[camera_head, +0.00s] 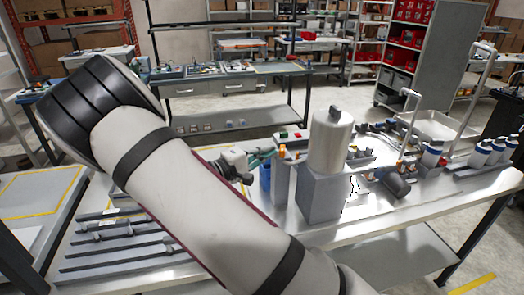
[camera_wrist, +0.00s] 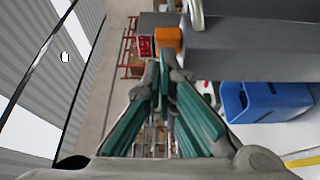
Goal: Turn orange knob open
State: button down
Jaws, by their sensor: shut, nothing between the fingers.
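The orange knob (camera_wrist: 168,39) sits on the side of a grey block at the top middle of the wrist view, just beyond the fingertips. In the head view the orange knob (camera_head: 281,151) shows as a small patch near the top of a grey post, left of a large metal cylinder. My gripper (camera_head: 270,155) has teal finger pads and points right, close to the knob. In the wrist view my gripper (camera_wrist: 165,70) is shut and empty, its tips just below the knob. A small gap seems to separate them; contact cannot be told.
A blue bin (camera_wrist: 262,101) lies right of the fingers. The metal cylinder (camera_head: 331,142) stands on a grey box right of the gripper. White-and-blue bottles (camera_head: 433,153) stand farther right on the bench. Rails (camera_head: 125,245) lie on the left bench.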

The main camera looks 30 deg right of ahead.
jog(key=s+p, duration=0.2)
jog(key=p, duration=0.1)
jog(key=shift+s+d, duration=0.1)
jog(key=shift+d, duration=0.2)
dwell(0.4)
jog(key=shift+a, duration=0.1)
